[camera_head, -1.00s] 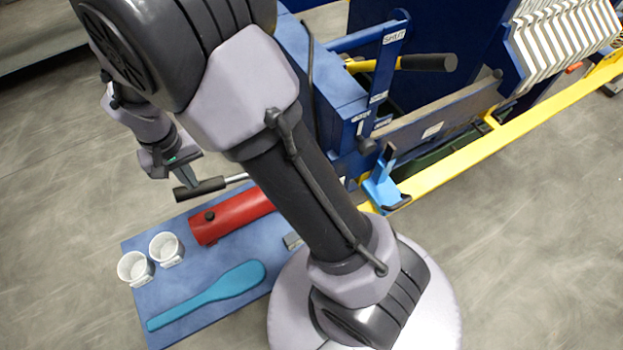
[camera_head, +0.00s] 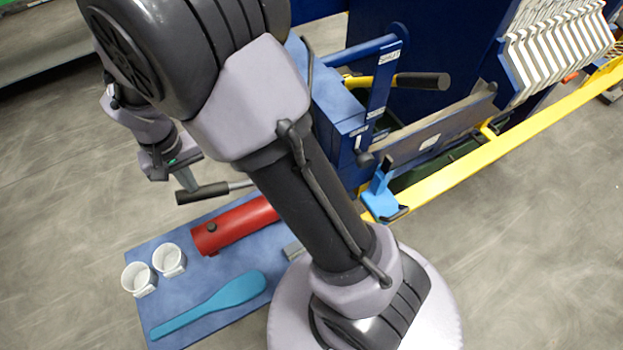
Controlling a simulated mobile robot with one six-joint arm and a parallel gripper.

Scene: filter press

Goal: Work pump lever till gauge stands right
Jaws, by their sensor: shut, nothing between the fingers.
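The red pump (camera_head: 235,226) lies on the blue board, with a dark knob on top. Its lever has a black grip (camera_head: 203,193) and a thin metal rod running right behind my arm. My gripper (camera_head: 188,182) is shut with nothing held. Its fingertips point down at the black grip, at or just behind it; I cannot tell whether they touch. No gauge face can be made out in this view; my arm covers the pump's right end.
The blue board (camera_head: 190,294) also carries two white cups (camera_head: 138,279) (camera_head: 168,260) and a teal paddle (camera_head: 215,302). The blue press frame (camera_head: 345,105), a black-gripped yellow lever (camera_head: 422,81) and a yellow rail (camera_head: 500,142) stand at right. Floor at left is clear.

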